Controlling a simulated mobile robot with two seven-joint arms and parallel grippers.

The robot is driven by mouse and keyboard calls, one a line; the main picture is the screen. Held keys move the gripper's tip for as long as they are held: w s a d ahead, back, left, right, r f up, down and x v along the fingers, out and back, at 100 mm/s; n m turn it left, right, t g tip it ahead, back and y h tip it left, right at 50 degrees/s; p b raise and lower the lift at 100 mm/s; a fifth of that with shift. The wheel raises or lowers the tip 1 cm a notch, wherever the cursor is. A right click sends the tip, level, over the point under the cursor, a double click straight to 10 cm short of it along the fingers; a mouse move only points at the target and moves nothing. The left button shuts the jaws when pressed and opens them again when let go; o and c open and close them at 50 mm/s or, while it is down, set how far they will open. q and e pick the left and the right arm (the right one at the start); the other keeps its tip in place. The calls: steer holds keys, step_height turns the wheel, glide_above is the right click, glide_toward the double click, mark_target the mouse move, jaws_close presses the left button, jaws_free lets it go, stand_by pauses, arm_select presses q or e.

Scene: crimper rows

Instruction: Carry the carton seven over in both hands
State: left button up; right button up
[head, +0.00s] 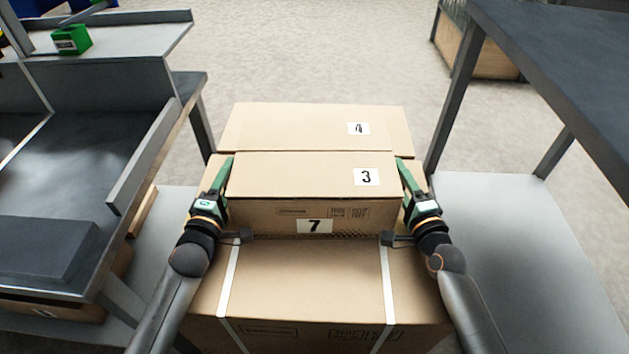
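A brown carton (290,178) sits in the middle of the head view, with a label 7 low on its front and a label 3 on its top face. It rests on a larger brown carton (310,280) with white straps. My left gripper (222,173) is at its left side and my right gripper (407,174) is at its right side. Their green fingers point forward along the carton's sides. I cannot tell whether they touch it or how far the fingers are apart.
Another brown carton (280,125) with a partly readable label stands directly behind. A grey workbench (80,160) with a green box (72,40) is on the left. A dark-topped table (570,60) is on the right. Open floor (320,60) lies beyond the cartons.

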arm_select(q)
steer(key=shift+w+d, duration=0.1)
steer(key=shift+w, duration=0.4)
arm_select(e)
steer(key=shift+w+a, duration=0.15)
steer(key=shift+w, duration=0.35)
arm_select(q)
steer(key=shift+c, duration=0.3)
arm_select(e)
steer(key=shift+c, duration=0.3)
arm_select(q)
jaws_close()
arm_select(e)
jaws_close()
arm_select(q)
steer(key=shift+r, duration=0.3)
arm_select(e)
steer(key=shift+r, duration=0.3)
